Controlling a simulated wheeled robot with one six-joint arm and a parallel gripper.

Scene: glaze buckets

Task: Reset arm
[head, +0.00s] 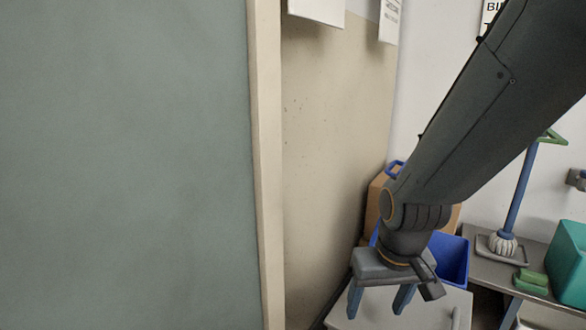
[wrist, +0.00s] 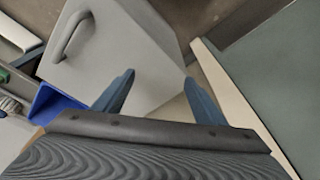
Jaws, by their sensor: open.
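My gripper (head: 376,300) hangs from my dark arm at the lower right of the head view, pointing down. Its two blue fingers are apart with nothing between them. In the wrist view my gripper (wrist: 160,92) also shows open and empty, above a light grey surface with a handle (wrist: 72,36). The gripper appears apart from that surface. No task object is named.
A grey-green panel (head: 125,165) with a pale edge fills the left. A blue bin (head: 452,258) and cardboard box (head: 374,205) stand behind my gripper. A mop-like brush (head: 503,243), green sponge (head: 531,278) and teal tub (head: 572,265) sit right.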

